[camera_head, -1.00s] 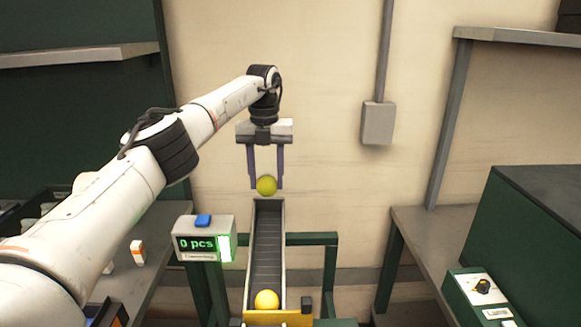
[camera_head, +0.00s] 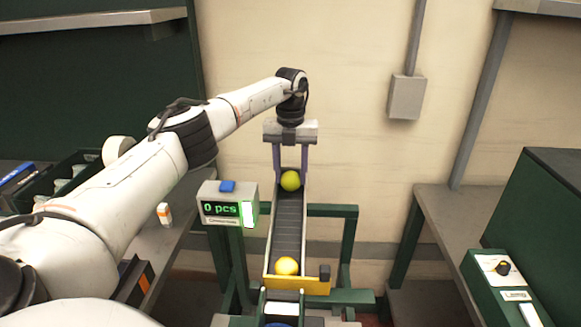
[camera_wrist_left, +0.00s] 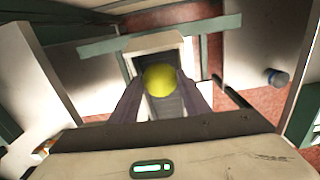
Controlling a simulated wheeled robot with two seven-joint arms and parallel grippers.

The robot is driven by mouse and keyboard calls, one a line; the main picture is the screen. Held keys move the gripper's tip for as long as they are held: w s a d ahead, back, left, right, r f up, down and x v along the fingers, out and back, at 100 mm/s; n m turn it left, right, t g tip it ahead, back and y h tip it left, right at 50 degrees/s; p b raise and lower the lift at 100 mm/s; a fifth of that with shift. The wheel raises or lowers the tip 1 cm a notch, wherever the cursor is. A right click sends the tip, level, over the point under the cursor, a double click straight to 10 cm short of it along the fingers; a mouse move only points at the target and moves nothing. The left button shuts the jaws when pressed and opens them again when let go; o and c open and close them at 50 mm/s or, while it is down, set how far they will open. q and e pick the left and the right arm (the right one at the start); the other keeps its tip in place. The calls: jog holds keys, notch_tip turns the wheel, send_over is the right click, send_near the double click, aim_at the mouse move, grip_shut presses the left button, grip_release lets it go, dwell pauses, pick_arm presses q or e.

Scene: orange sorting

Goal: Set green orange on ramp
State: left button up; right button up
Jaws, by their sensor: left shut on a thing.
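The green orange (camera_head: 290,181), yellow-green and round, is between the fingers of my left gripper (camera_head: 291,178), which is shut on it. It is over the upper far end of the ramp (camera_head: 290,222), a dark sloping chute with pale side walls. I cannot tell whether it touches the chute surface. In the left wrist view the green orange (camera_wrist_left: 160,80) sits between the fingertips with the ramp (camera_wrist_left: 166,107) beneath. A yellower orange (camera_head: 287,266) rests at the ramp's low near end against a yellow stop (camera_head: 297,284). My right gripper is out of view.
A counter box (camera_head: 228,207) reading "0 pcs" with a blue button stands left of the ramp. A green control box (camera_head: 503,283) with a knob is at the right. A grey table (camera_head: 447,225) stands at right. A dark crate (camera_head: 62,180) is at left.

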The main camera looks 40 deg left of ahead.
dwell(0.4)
pick_arm(q)
jog(key=o, duration=1.2)
jog(key=shift+c, duration=0.2)
jog(key=shift+r, duration=4.45)
jog(key=shift+s+f, duration=0.1)
